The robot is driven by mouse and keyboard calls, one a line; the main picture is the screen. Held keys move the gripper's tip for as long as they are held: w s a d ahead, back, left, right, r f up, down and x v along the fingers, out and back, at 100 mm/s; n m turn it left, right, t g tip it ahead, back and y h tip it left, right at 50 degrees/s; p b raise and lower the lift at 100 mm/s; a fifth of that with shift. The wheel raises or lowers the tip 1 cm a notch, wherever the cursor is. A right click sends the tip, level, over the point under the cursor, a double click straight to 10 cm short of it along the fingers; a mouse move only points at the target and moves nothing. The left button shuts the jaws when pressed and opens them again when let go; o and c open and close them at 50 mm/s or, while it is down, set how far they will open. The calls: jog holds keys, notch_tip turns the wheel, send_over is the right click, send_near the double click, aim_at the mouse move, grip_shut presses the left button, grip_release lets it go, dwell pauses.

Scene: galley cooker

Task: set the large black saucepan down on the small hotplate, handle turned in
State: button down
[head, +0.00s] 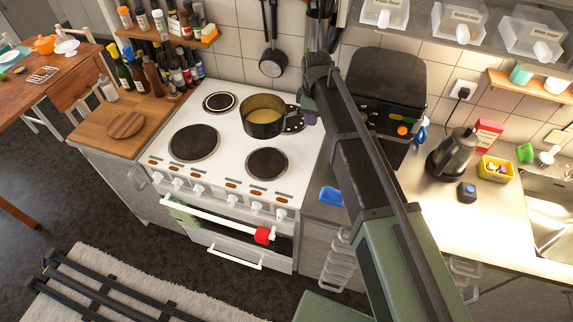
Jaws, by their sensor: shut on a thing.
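The large black saucepan (263,125) is upright at the back right of the white cooker top (228,134), with yellowish contents inside. My gripper (302,118) is at its right side, shut on its handle; the fingertips and most of the handle are hard to make out. I cannot tell whether the pan's base touches the cooker. A small hotplate (219,102) at the back left is bare. A larger hotplate (194,143) at the front left and another hotplate (266,164) at the front right are also bare. The back right area is mostly hidden by pan and gripper.
Bottles (140,73) and a round wooden board (125,124) stand on the left worktop. A black appliance (385,85) is behind my arm. A kettle (453,153) and yellow tub (495,169) are on the right worktop. A ladle (272,62) hangs behind.

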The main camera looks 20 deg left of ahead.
jog(key=f+b, duration=2)
jog(key=shift+a+f, duration=0.2)
jog(key=shift+f, duration=0.05)
jog(key=shift+r, duration=0.1)
jog(key=c, duration=0.9)
grip_release()
jog(key=shift+r, duration=0.1)
notch_tip(320, 180, up, 12)
jog(key=p, duration=1.2)
jog(key=shift+r, duration=0.1)
